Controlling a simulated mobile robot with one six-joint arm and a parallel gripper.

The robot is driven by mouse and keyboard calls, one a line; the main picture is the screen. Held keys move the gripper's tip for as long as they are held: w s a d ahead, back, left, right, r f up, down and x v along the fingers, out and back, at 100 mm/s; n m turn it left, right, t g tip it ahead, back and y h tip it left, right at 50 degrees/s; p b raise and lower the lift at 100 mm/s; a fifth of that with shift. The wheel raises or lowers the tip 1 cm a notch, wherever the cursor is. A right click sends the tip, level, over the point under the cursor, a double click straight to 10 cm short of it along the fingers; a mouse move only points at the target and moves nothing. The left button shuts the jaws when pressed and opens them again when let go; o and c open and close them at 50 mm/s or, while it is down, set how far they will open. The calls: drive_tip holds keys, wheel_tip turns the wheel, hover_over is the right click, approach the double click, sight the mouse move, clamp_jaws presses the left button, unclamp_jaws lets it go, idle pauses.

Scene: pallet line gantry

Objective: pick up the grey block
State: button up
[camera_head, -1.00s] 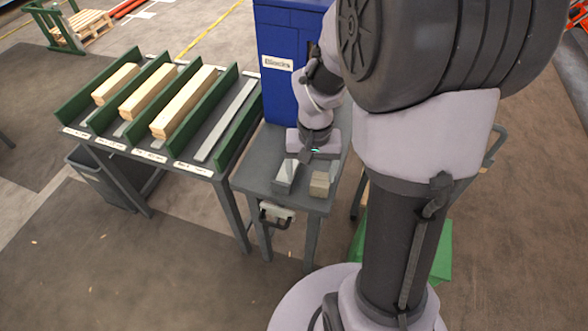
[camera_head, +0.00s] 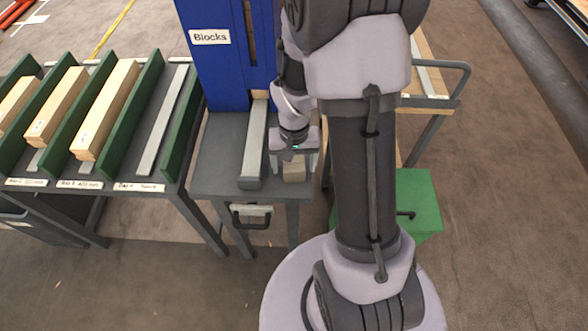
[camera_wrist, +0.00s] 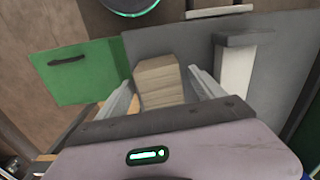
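A small block (camera_head: 294,171) stands on the grey table (camera_head: 213,165), near its front right. It looks beige and wood-like rather than clearly grey, and it also shows in the wrist view (camera_wrist: 158,80). My gripper (camera_head: 293,163) is over the block, pointing down. In the wrist view my gripper (camera_wrist: 162,80) is open, with one finger on each side of the block. Gaps show between the fingers and the block. The gripper body hides the block's near part in the wrist view.
A light grey rail (camera_head: 255,140) with a dark end stop lies left of the block. The blue "Blocks" dispenser (camera_head: 213,65) stands behind. A rack (camera_head: 140,188) with timber between green dividers is at left. A green box (camera_head: 418,200) is at lower right.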

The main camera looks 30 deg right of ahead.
drive_tip(key=c, duration=1.4)
drive_tip(key=shift+r, duration=0.1)
